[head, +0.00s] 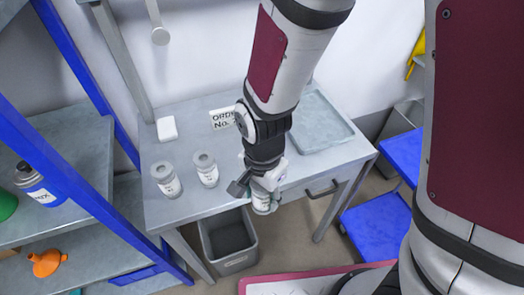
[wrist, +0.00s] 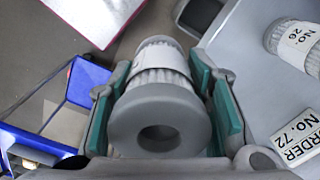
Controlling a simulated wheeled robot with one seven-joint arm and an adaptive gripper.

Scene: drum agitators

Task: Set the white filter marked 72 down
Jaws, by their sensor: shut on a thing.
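My gripper (head: 262,193) is shut on a white filter (head: 263,204) at the front edge of the grey table (head: 270,170). In the wrist view, the same filter (wrist: 160,115) sits between the green finger pads of my gripper (wrist: 163,95). It has a grey end ring with a round hole, pleated white sides and a white label band. I cannot read a number on it. In the wrist view it is over the floor side of the table edge. An order sign (head: 223,118) lies towards the back of the table; it reads ORDER No. 72 in the wrist view (wrist: 297,137).
Two filters (head: 166,180) (head: 205,169) stand on the table's left part; one is marked No. 26 in the wrist view (wrist: 297,43). A white block (head: 167,128) lies behind them. A grey tray (head: 345,142) occupies the right. A grey bin (head: 229,240) stands below the front edge.

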